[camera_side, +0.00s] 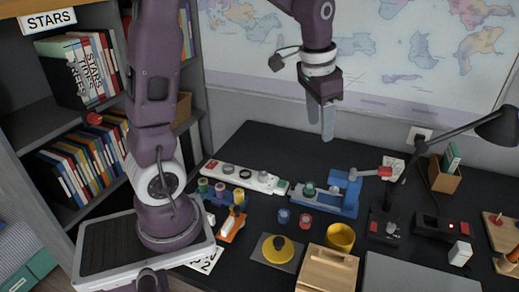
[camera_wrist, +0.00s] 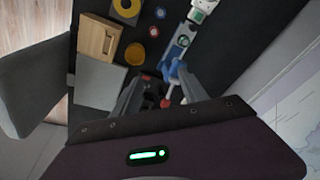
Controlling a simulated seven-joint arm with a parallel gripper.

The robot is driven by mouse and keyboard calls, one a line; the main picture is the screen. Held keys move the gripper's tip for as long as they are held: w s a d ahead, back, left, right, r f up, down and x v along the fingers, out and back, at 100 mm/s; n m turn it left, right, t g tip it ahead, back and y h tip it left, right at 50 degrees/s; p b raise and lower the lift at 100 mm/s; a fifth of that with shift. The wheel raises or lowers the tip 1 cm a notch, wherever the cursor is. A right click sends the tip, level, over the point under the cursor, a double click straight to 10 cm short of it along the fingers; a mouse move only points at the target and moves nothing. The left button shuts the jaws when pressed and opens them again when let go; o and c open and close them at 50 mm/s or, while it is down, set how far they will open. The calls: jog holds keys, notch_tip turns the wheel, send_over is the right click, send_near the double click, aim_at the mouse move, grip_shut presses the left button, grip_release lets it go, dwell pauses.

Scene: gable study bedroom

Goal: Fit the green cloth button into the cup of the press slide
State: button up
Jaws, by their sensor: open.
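The blue press (camera_side: 338,192) stands on the dark desk with a red-tipped lever; it also shows in the wrist view (camera_wrist: 176,66). A small green round piece (camera_side: 308,188) shows at the left end of the press, on its slide; the wrist view shows it as a teal disc within a pale ring (camera_wrist: 183,41). It looks like the green cloth button at the cup, but I cannot tell if it is seated flat. My gripper (camera_side: 322,128) is open and empty, high above the desk behind the press, its fingers pointing down.
A white strip with round wells (camera_side: 240,177) lies left of the press. Thread spools (camera_side: 220,192), an orange tool (camera_side: 232,226), a blue disc (camera_side: 283,215), a red disc (camera_side: 305,221), a yellow cup (camera_side: 340,237) and a wooden box (camera_side: 327,269) are nearby. A black lamp (camera_side: 445,142) rises at right.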

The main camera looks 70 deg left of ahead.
jog(key=s+d+r+t, duration=0.1)
jog(key=s+d, duration=0.2)
jog(key=s, duration=0.4)
jog(key=s+d+r+t, duration=0.1)
jog(key=s+d, duration=0.2)
jog(key=s, duration=0.4)
jog(key=s+d+r+n+t, duration=0.1)
jog(key=s+d, duration=0.2)
jog(key=s, duration=0.3)
jog(key=shift+s+r+h, duration=0.3)
jog(key=shift+s+r, duration=0.1)
jog(key=shift+c, duration=0.4)
